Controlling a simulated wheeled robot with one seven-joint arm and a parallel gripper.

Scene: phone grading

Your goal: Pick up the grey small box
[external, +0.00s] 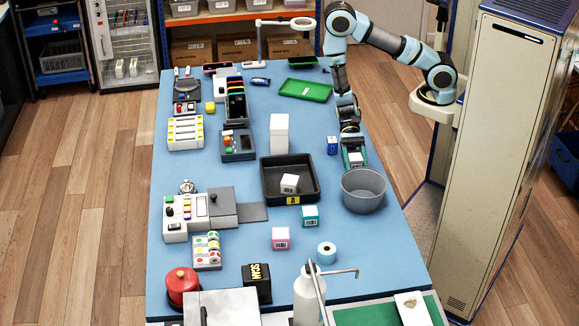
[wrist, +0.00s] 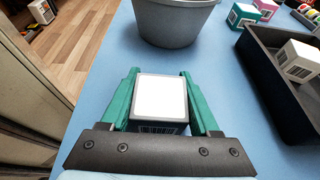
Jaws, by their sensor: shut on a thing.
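My gripper (wrist: 161,84) is shut on a small box with a white top (wrist: 160,97), its grey side and a barcode showing in the wrist view. The green fingers press on its left and right sides. In the external view my gripper (external: 354,161) is at the right side of the blue table, just behind the grey bucket, and the box (external: 356,158) shows only in part between the fingers. I cannot tell whether the box touches the table.
The grey bucket (external: 363,190) stands close in front of my gripper. A black tray (external: 314,200) holding a white box (external: 290,183) is to the left. A blue box (external: 332,145) stands near my gripper's left. Teal (external: 310,216) and pink (external: 281,238) boxes stand farther forward.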

